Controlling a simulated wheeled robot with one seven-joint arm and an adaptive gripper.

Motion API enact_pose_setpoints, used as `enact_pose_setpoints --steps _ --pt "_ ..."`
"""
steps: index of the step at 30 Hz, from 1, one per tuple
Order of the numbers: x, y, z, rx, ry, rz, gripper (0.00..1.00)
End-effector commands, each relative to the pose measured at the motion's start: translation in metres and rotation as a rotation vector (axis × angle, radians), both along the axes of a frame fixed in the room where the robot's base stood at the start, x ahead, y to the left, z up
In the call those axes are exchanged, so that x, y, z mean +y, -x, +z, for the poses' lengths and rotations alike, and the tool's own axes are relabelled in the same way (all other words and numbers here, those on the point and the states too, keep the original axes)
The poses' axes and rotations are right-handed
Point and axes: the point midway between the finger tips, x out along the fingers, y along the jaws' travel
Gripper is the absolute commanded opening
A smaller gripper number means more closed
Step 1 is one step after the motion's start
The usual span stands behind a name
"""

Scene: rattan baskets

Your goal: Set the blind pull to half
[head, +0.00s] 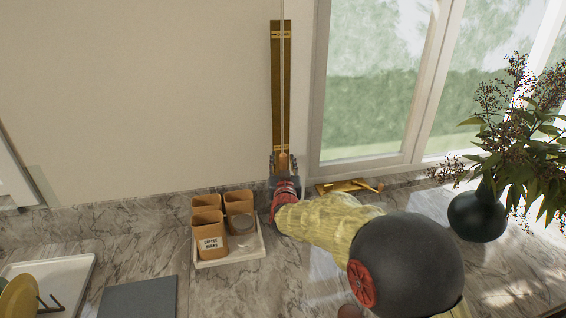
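The blind pull (284,161) is a small tan knob at the lower end of a pale cord (282,70). The cord runs down in front of a narrow brown board with gold bands (289,85) on the wall. My gripper (284,162) is at the board's lower end, with its fingers around or beside the pull. My yellow-covered arm reaches there from the lower right. The fingers are small and partly hidden by the wrist, so I cannot tell whether they touch the pull.
A white tray (231,261) with several tan canisters (211,242) stands left of my gripper. A gold window handle (345,187) lies to its right by the window (375,75). A dark vase (476,215) with branches stands at right. A grey board (138,298) lies on the marble counter.

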Motion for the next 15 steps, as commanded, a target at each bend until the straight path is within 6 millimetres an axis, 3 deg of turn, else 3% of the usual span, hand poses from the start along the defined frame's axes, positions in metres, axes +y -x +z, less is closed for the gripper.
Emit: enact_pose_setpoints --steps 9,15 --pt "0.000 0.002 0.001 -0.001 0.000 0.000 0.36" --pt "-0.002 0.025 0.001 -0.001 -0.001 0.000 0.36"
